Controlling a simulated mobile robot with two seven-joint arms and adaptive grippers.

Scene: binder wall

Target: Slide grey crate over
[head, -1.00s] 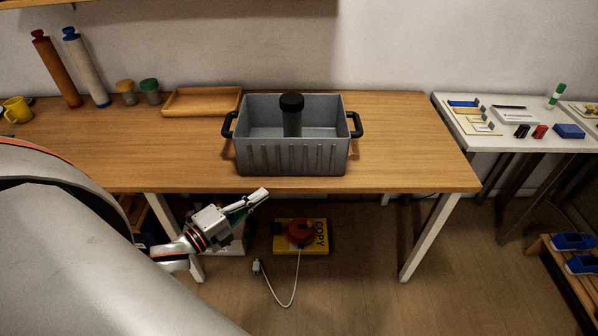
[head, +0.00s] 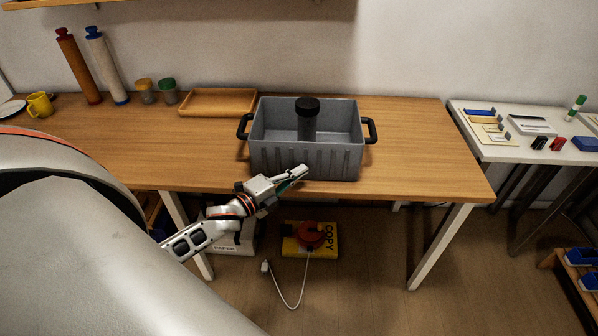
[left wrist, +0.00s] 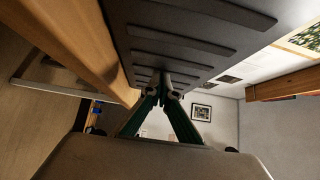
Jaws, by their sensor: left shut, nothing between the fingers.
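The grey crate (head: 270,158) stands upright on the wooden table, with ribbed sides and a black handle at each end. A dark cylinder with a black cap (head: 307,120) stands inside it. My left gripper (head: 301,172) is shut and empty, at the lower front of the crate near the table's front edge. In the left wrist view the gripper's fingertips (left wrist: 165,92) are close together beside the crate's ribbed wall (left wrist: 180,40); I cannot tell whether they touch it. My right gripper is not in view.
A wooden tray (head: 218,102) lies left of the crate, with two jars, two tall rolls and a yellow mug (head: 40,104) farther left. The wooden table (head: 425,160) is clear right of the crate. A white table (head: 500,152) stands beyond a gap.

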